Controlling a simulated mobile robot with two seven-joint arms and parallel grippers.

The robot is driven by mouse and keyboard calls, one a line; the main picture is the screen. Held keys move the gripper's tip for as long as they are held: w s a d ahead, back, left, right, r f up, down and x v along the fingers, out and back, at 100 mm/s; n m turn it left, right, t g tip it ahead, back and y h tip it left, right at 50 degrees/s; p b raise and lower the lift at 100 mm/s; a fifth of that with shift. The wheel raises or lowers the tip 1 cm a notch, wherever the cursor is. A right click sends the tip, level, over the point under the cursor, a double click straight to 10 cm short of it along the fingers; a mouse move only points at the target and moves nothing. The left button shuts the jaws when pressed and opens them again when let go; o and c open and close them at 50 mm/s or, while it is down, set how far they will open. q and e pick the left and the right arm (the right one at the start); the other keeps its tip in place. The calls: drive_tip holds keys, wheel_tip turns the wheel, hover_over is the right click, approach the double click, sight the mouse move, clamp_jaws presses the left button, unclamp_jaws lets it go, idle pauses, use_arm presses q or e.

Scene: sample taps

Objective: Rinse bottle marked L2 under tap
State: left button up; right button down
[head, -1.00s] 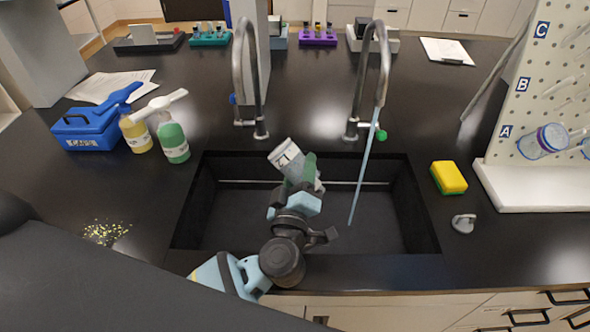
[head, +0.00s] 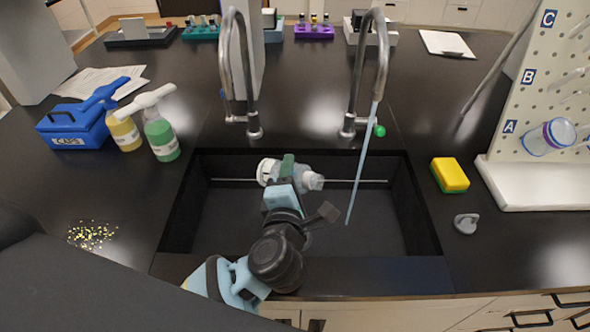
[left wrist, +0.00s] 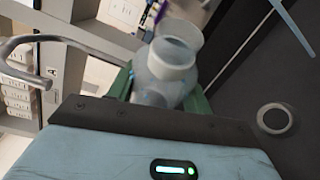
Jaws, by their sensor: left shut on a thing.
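My left gripper (head: 287,168) is shut on a clear bottle (head: 313,181) over the sink (head: 380,225). The bottle lies nearly level, its narrow end to the right and its white end to the left. Its marking cannot be read. In the left wrist view the bottle (left wrist: 172,60) sits between the green fingers, open neck toward the camera. The right tap (head: 352,80), with a green knob, runs a blue water stream (head: 362,165) into the sink. The stream is right of the bottle, apart from it. The left tap (head: 238,70) shows no stream. My right gripper is out of view.
A yellow sponge (head: 450,175) and a grey stopper-like piece (head: 466,223) lie right of the sink. Left are two spray bottles (head: 160,135), a blue caps box (head: 75,128) and scattered crumbs (head: 91,235).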

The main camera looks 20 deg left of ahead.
use_arm(q)
drive_tip(key=n+b, duration=0.1)
drive_tip(key=f+n+b, duration=0.1)
drive_tip(key=n, duration=0.1)
drive_tip(key=shift+d+f+g+h, duration=0.1)
drive_tip(key=shift+g+h, duration=0.2)
drive_tip(key=shift+d+n+h, duration=0.15)
drive_tip(key=shift+n+h, duration=0.15)
drive_tip(key=shift+n, duration=0.7)
drive_tip(key=n, duration=0.1)
drive_tip(key=n+h, duration=0.1)
drive_tip(key=n, duration=0.1)
drive_tip(key=shift+s+d+g, duration=0.1)
drive_tip(key=shift+d+g, duration=0.25)
drive_tip(key=shift+g, duration=0.05)
drive_tip(key=n, duration=0.1)
drive_tip(key=n+h, duration=0.1)
drive_tip(key=shift+d+f+n+h, duration=0.2)
drive_tip(key=shift+d+n+h, duration=0.1)
drive_tip(key=shift+d+n, duration=0.15)
drive_tip(key=shift+n, duration=0.55)
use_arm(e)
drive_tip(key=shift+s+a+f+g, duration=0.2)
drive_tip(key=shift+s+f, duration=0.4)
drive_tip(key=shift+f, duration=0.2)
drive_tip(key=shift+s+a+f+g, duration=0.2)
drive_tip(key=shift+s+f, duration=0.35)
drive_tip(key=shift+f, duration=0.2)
